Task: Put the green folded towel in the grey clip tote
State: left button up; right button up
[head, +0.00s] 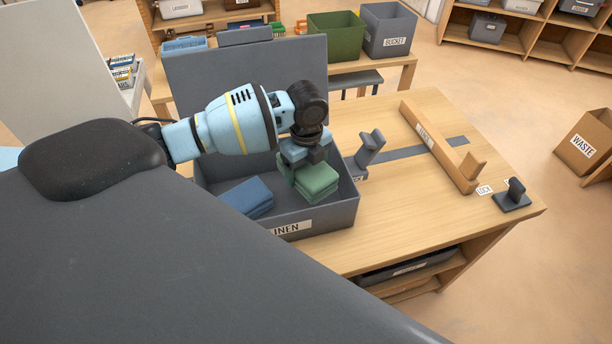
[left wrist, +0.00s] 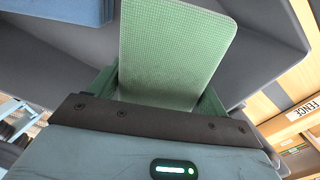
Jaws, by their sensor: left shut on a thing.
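The green folded towel (head: 316,182) is in my left gripper (head: 303,160), which is shut on it from above. It is within the right part of the open grey clip tote (head: 338,216), labelled LINEN; I cannot tell if it touches the floor of the tote. In the left wrist view the green towel (left wrist: 175,50) fills the space past my left gripper (left wrist: 158,98), with grey tote wall (left wrist: 265,45) around it. My right gripper is not in view.
A blue folded towel (head: 247,198) lies in the tote's left part. The tote's grey lid (head: 240,85) stands open behind. On the wooden table (head: 390,220) are a grey upright holder (head: 369,148), a wooden fence (head: 436,145) and a small dark stand (head: 513,194).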

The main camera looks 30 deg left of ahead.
pick_arm(q)
jog(key=shift+f, duration=1.75)
jog(key=shift+f, duration=0.6)
jog(key=o, duration=1.1)
jog(key=shift+r, duration=0.1)
